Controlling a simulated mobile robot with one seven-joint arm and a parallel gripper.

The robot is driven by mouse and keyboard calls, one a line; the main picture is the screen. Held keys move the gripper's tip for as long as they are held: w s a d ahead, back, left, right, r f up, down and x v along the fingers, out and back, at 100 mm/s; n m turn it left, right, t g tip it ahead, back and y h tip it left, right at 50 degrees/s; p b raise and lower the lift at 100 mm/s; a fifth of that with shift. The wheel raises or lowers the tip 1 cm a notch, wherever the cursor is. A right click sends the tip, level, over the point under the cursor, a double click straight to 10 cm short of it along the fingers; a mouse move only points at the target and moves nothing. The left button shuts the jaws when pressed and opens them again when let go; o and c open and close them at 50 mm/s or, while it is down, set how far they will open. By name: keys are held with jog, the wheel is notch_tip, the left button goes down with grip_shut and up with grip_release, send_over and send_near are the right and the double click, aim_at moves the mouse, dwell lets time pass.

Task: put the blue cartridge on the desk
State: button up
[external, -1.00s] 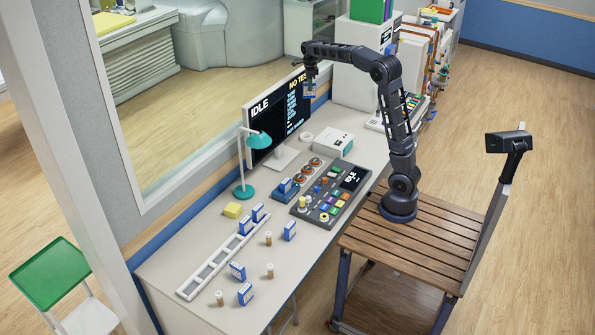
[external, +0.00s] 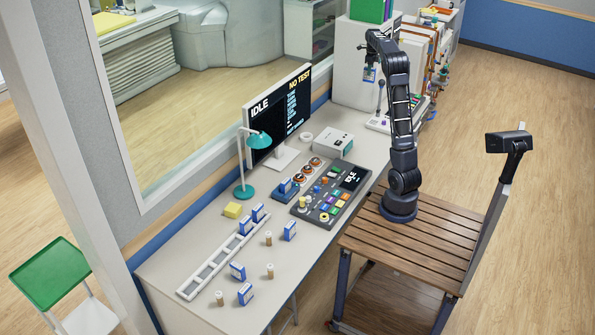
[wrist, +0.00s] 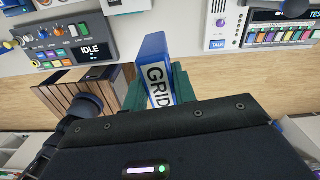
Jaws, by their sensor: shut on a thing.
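My gripper (external: 371,64) is shut on a blue cartridge (external: 369,75) and holds it high in the air, in front of the white cabinet at the far end of the desk (external: 190,312). In the wrist view the held cartridge (wrist: 152,48) is blue with a white label reading "GRID", between the green fingers of my gripper (wrist: 158,80). Its lower part is hidden by the wrist housing. Several other blue-and-white cartridges are on the desk, some loose, such as one at the front (external: 245,294), and some in the white rack (external: 192,289).
A second panel (external: 385,122) sits near the cabinet. Bare desk shows between the loose cartridges.

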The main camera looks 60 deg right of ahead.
jog(key=s+d+m, duration=0.1)
jog(key=s+d, duration=0.6)
jog(key=s, duration=0.2)
jog(key=shift+w+f, duration=0.2)
jog(key=shift+f, duration=22.75)
jog(key=shift+f, duration=0.15)
jog(key=o, duration=1)
notch_tip(320, 180, up, 12)
jog(key=shift+a+r, duration=0.1)
jog(key=shift+r, duration=0.1)
